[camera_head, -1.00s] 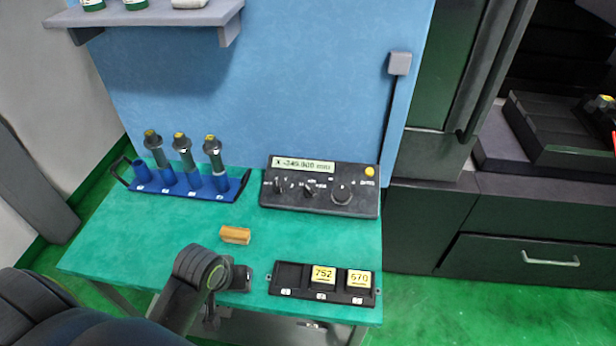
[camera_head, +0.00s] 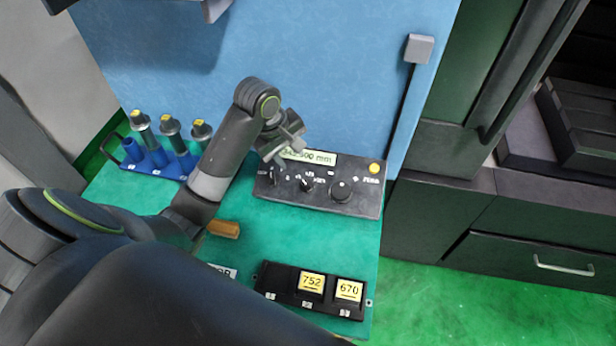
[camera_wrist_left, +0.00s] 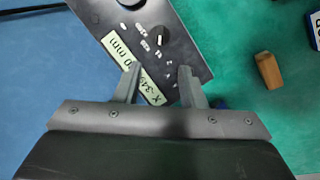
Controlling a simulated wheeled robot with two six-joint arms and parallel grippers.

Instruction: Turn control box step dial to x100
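The black control box (camera_head: 318,203) sits at the back of the green table, with a lit display (camera_head: 318,157) along its top. The step dial (camera_head: 307,184), a small black knob with labels around it, is between a left knob and a larger right knob (camera_head: 341,190). Its exact setting is too small to read. My left gripper (camera_head: 285,158) is above the box's upper left part, covering some of the display. In the left wrist view the gripper (camera_wrist_left: 160,71) is open and empty, with the control box (camera_wrist_left: 185,38) and step dial (camera_wrist_left: 157,54) beyond its fingertips. My right gripper is out of view.
A blue rack (camera_head: 133,165) with several tool holders stands left. A wooden block (camera_head: 223,229) lies below my left forearm. A black tray (camera_head: 262,270) with plates marked 752 and 670 is at the front. The blue panel (camera_head: 330,70) rises behind the box.

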